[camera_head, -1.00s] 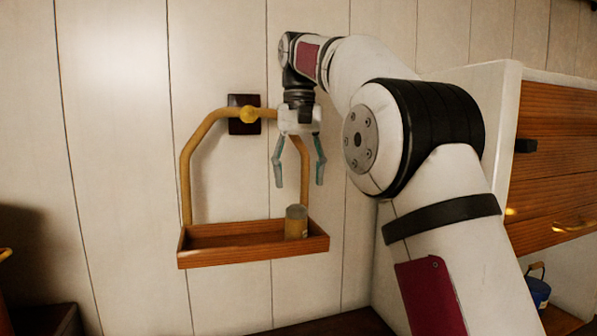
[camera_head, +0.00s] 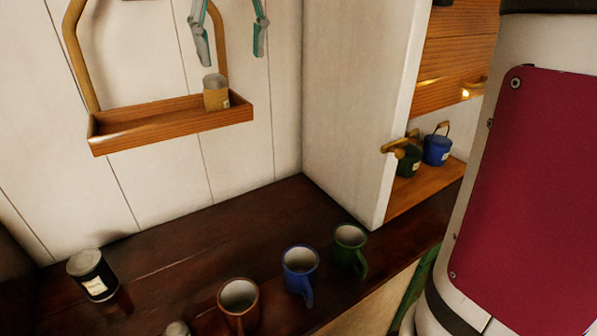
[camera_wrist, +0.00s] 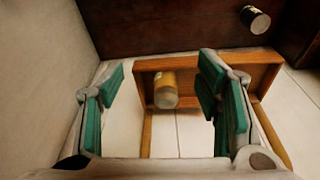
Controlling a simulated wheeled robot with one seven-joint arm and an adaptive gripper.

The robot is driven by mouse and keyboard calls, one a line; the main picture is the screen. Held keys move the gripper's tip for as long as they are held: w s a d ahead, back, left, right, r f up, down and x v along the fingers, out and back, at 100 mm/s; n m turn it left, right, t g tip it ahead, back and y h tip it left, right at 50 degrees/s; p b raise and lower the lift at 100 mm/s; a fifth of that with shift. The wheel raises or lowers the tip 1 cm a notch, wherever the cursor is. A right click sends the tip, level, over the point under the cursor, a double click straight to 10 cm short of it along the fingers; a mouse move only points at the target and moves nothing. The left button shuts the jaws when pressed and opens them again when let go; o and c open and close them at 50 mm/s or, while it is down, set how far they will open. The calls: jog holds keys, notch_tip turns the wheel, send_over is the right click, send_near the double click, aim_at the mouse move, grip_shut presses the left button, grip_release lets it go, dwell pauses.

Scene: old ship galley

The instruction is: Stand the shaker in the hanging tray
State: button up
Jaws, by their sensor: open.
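The shaker (camera_head: 216,93), a tan cylinder with a pale label and grey top, stands upright inside the hanging tray (camera_head: 140,137), near its right end. The tray is a shallow wooden box hung on the wall from a yellow frame. My gripper (camera_head: 231,57) is open and empty above the shaker, its fingers pointing down and clear of it. In the wrist view the shaker (camera_wrist: 165,90) shows between and beyond the teal-padded fingers of my gripper (camera_wrist: 160,85). The shaker's base is hidden behind the tray's front wall in the head view.
A dark counter (camera_head: 200,235) below holds a black canister (camera_head: 93,275), a brown mug (camera_head: 238,302), a blue mug (camera_head: 300,268) and a green mug (camera_head: 349,248). A white cabinet side (camera_head: 350,110) stands right of the tray. A blue pail (camera_head: 436,149) sits on its shelf.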

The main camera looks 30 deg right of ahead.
jog(key=s+f+n+t, duration=0.1)
jog(key=s+f+t, duration=0.2)
jog(key=s+f, duration=1.4)
jog(key=s, duration=0.2)
jog(key=shift+s+a, duration=0.2)
jog(key=shift+s, duration=0.15)
